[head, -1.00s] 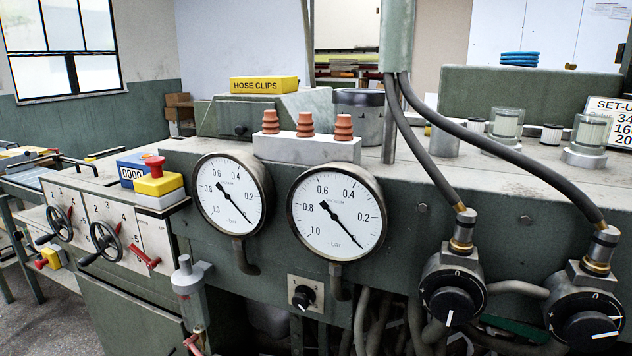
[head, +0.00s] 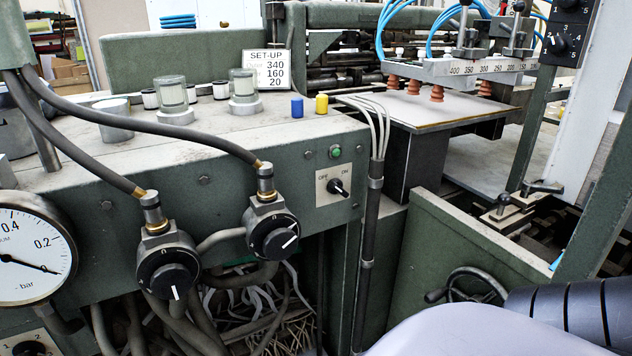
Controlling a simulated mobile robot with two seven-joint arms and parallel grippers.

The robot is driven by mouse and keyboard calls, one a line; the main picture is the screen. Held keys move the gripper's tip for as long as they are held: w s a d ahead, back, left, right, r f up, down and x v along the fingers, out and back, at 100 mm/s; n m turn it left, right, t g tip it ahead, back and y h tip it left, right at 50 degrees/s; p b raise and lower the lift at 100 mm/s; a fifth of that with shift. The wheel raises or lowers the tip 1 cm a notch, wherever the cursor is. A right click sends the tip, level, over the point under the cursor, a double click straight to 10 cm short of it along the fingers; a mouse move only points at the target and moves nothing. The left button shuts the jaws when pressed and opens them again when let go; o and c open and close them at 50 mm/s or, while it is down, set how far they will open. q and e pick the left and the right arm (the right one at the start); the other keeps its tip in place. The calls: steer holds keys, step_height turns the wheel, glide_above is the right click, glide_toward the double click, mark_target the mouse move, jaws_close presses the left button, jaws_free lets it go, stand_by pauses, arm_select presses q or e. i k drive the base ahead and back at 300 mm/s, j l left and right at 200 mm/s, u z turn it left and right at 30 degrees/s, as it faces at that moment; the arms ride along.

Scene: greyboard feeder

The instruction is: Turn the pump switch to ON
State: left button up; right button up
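The pump switch (head: 338,187) is a black rotary knob on a small pale plate marked OFF at the left and ON at the right. It is on the front face of the green machine, near its right end. The knob's grip slants, but I cannot tell for sure which label it points at. A small green button (head: 335,151) sits just above the plate. Neither of my grippers is in view, and nothing touches the switch.
Two black dial valves (head: 168,273) (head: 274,236) with hoses stand left of the switch. A vertical conduit (head: 369,250) with cables runs close to its right. A handwheel (head: 476,287) is lower right. The space before the switch looks clear.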

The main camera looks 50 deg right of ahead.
mark_target(334, 187)
steer(key=z, duration=1.65)
